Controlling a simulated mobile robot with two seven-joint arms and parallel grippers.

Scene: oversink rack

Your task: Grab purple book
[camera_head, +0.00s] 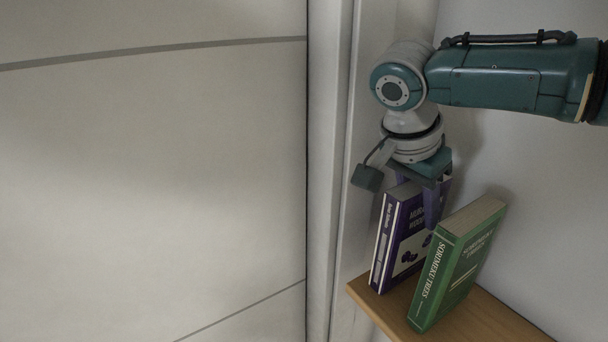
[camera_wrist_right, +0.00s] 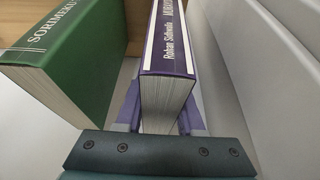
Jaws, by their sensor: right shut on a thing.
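The purple book (camera_head: 396,240) stands nearly upright on a wooden shelf (camera_head: 492,322) in the head view, its white page edges and spine showing. My right gripper (camera_head: 420,205) comes down on it from above, with its fingers on either side of the book's upper part. In the right wrist view the purple book (camera_wrist_right: 168,75) sits between the two purple fingers of my right gripper (camera_wrist_right: 158,118), which are shut on it. Part of the book's cover is hidden by a finger in the head view. My left gripper is not in view.
A green book (camera_head: 456,265) leans on the shelf just right of the purple book, and it also shows at the left of the right wrist view (camera_wrist_right: 72,58). A pale wall or door frame (camera_head: 338,170) is close on the left. The shelf's right end is clear.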

